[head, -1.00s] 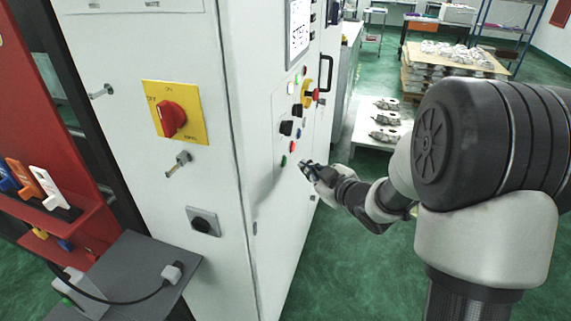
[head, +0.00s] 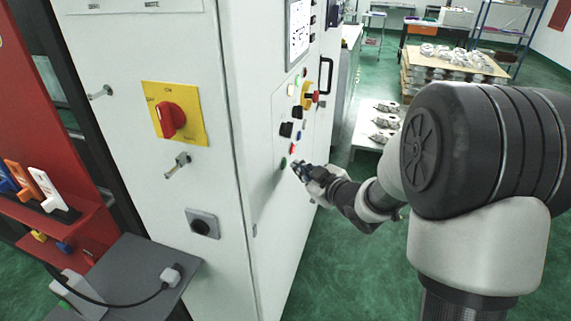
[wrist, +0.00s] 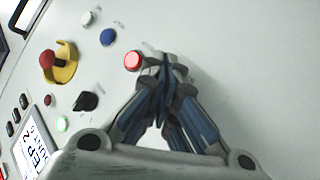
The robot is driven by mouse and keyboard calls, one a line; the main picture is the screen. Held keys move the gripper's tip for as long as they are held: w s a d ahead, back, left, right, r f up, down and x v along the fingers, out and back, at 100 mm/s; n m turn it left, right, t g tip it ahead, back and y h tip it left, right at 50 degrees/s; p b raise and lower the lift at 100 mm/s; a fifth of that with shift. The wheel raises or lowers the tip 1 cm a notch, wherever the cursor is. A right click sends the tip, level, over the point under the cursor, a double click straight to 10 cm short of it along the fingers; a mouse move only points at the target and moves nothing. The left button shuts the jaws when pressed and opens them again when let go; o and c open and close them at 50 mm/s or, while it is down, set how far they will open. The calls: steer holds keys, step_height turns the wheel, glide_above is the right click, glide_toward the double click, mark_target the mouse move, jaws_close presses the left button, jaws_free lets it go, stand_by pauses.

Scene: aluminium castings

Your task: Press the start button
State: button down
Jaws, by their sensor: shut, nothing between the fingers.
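The green button (head: 283,162) is the lowest of a row on the white cabinet's control panel in the head view. I see no label that reads as start. My gripper (head: 297,168) is just to its right, in front of the panel, with its fingertips towards it. Whether the tips touch the panel I cannot tell. In the wrist view my gripper (wrist: 165,65) is shut and empty, its blue-grey fingers together at the tips. They are beside the red button (wrist: 133,61), and the green button does not show there, apparently hidden behind the fingers.
A blue button (wrist: 108,37), a white button (wrist: 88,18), a black knob (wrist: 87,101) and a red-and-yellow emergency stop (wrist: 55,65) stand out nearby. A yellow plate with a red rotary switch (head: 170,119) is on the cabinet's other face. A door handle (head: 326,75) projects beyond the panel.

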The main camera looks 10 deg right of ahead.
steer(key=shift+a, duration=0.1)
stand_by(0.7)
steer(key=shift+w+a, duration=0.2)
steer(key=shift+a, duration=0.1)
steer(key=shift+w+a+b, duration=0.2)
steer(key=shift+a+b, duration=0.15)
steer(key=shift+a, duration=0.05)
stand_by(0.9)
steer(key=shift+s+d, duration=0.4)
steer(key=shift+d, duration=0.35)
steer(key=shift+s+d+p, duration=0.2)
steer(key=shift+s+d, duration=0.15)
steer(key=shift+d, duration=0.4)
steer(key=shift+s+d+p, duration=0.15)
steer(key=shift+s+d, duration=0.25)
steer(key=shift+d, duration=0.35)
steer(key=shift+s+d+p, duration=0.2)
steer(key=shift+s+d, duration=0.15)
steer(key=shift+d, duration=0.4)
